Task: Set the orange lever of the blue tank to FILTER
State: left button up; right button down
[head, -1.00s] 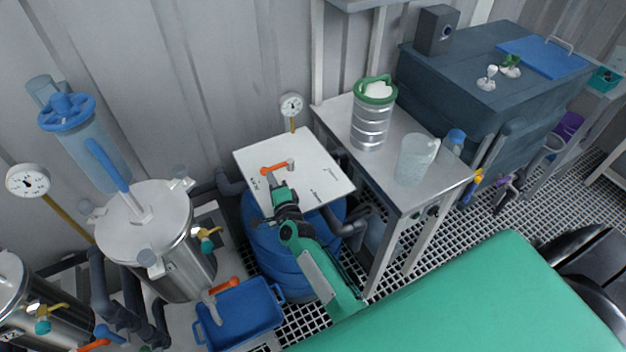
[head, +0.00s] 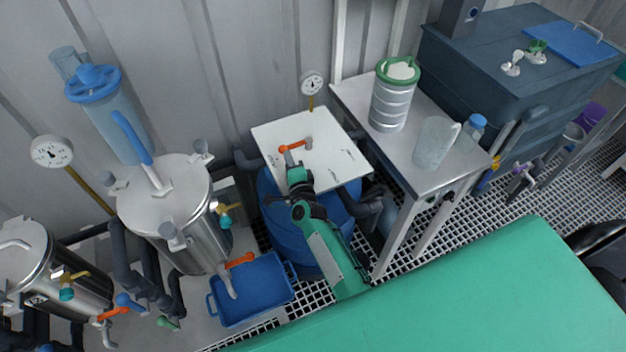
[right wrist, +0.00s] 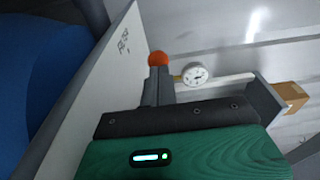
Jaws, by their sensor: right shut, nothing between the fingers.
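The blue tank (head: 275,205) stands on the grating, with a white square plate (head: 340,160) on top. In the right wrist view, the lever's orange end (right wrist: 158,58) shows just past the shut fingers (right wrist: 158,84). Lettering on the plate is too small to read in the head view. My left gripper is not in view.
A gauge (head: 311,84) on a yellow stem rises behind the plate. A metal table (head: 405,165) with a banded canister (head: 391,105) and a clear pitcher (head: 434,143) stands at right. A steel vessel (head: 170,215) and a blue tray (head: 255,312) are at left.

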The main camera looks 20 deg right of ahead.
jog(key=s+p, duration=0.3)
jog(key=s, duration=1)
jog(key=shift+s+a, duration=0.25)
jog(key=shift+a, duration=0.15)
jog(key=shift+f, duration=0.1)
jog(key=s+f+n+g+y, duration=0.2)
jog(key=s+f+n+g, duration=0.35)
jog(key=f, duration=0.95)
jog(key=s+f+n+g+y, duration=0.1)
jog(key=s+f+n+g, duration=0.2)
jog(key=s+f+n, duration=0.7)
jog(key=s+d+f+n+g, duration=0.2)
jog(key=s+f, duration=0.4)
jog(key=s, duration=0.3)
jog(key=s+d+f+n+g+h, duration=0.1)
jog(key=s+d+f+g, duration=0.2)
jog(key=s+f, duration=0.4)
jog(key=s+d+f+n+g, duration=0.2)
jog(key=s+f, duration=0.4)
jog(key=s, duration=0.7)
jog(key=shift+s+d+f+n+g+h, duration=0.2)
jog(key=shift+d+n+g+h, duration=0.2)
jog(key=shift+d+g, duration=0.55)
jog(key=shift+d, duration=0.2)
